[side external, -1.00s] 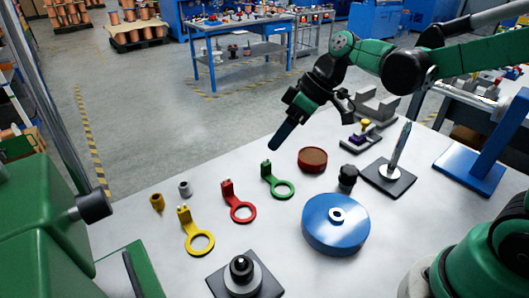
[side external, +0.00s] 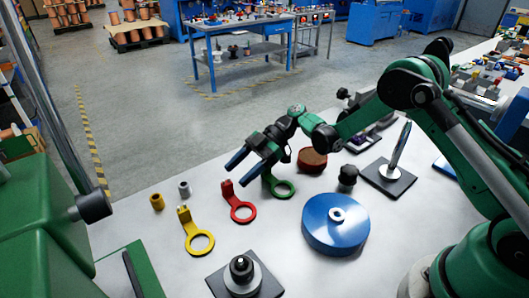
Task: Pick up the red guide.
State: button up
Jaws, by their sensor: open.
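The red guide (side external: 242,212) is a flat ring with a short upright tab, on the light tabletop. It lies between the yellow guide (side external: 200,241) and the green guide (side external: 283,189). My gripper (side external: 240,168) is open and empty, its two dark fingers apart and pointing down to the left. In the picture the fingertips are just above the red guide's tab; they do not appear to touch it. My gripper partly covers the green guide's tab.
A blue pulley (side external: 335,226) stands right of the guides, with a black knob (side external: 348,176) and a red-brown round tin (side external: 312,160) behind. A black base with a post (side external: 243,275) is in front. A small brass cylinder (side external: 157,202) and a grey one (side external: 184,188) stand left.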

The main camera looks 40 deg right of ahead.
jog(key=shift+x, duration=1.2)
jog(key=shift+d, duration=0.1)
grip_shut()
jog(key=shift+r, duration=0.15)
notch_tip(320, 180, up, 20)
